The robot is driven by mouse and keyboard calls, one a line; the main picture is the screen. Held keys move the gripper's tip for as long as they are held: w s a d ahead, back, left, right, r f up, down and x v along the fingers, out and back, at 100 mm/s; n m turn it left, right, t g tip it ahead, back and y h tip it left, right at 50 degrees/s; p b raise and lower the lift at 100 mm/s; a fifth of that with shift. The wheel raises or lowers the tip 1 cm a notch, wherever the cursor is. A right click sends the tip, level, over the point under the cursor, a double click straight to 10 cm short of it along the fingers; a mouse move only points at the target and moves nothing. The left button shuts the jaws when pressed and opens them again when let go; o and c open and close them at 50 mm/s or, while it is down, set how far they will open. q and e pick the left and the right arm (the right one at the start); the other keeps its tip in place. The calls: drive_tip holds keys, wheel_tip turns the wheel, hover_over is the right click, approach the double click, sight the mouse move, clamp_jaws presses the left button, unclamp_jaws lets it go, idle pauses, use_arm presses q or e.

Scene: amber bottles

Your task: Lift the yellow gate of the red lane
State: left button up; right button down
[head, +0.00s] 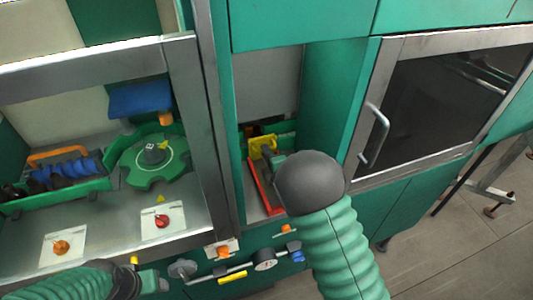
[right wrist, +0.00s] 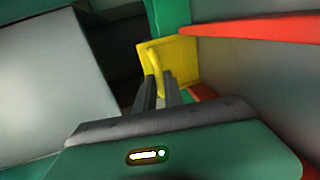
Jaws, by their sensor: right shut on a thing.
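The yellow gate (head: 262,145) stands at the far end of the red lane (head: 264,192), inside the narrow bay in the middle of the head view. In the right wrist view the gate (right wrist: 182,62) is a yellow plate with an upright handle (right wrist: 152,60), and a red rail (right wrist: 250,31) runs beside it. My right gripper (right wrist: 158,92) is shut on the gate's handle; in the head view my dark wrist hides part of the lane. My left gripper (head: 160,281) is low at the bottom left, away from the gate, and its fingers do not show clearly.
Left of a metal post are a green star wheel (head: 153,163), a green tray (head: 60,197) with dark bottles, and red (head: 162,222) and orange (head: 61,248) knobs. A glass-fronted door (head: 440,100) with a metal handle is on the right. Bay walls closely flank my right gripper.

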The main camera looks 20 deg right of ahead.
drive_tip(key=shift+d, duration=0.4)
drive_tip(key=shift+r+p, duration=0.3)
drive_tip(key=shift+r, duration=0.05)
wheel_tip(320, 180, up, 17)
drive_tip(key=p, duration=0.7)
drive_tip(key=shift+p, duration=0.35)
drive_tip(key=c, duration=1.8)
unclamp_jaws()
drive_tip(key=shift+o, duration=1.7)
drive_tip(key=shift+d+f, duration=0.15)
drive_tip(key=shift+d, duration=0.05)
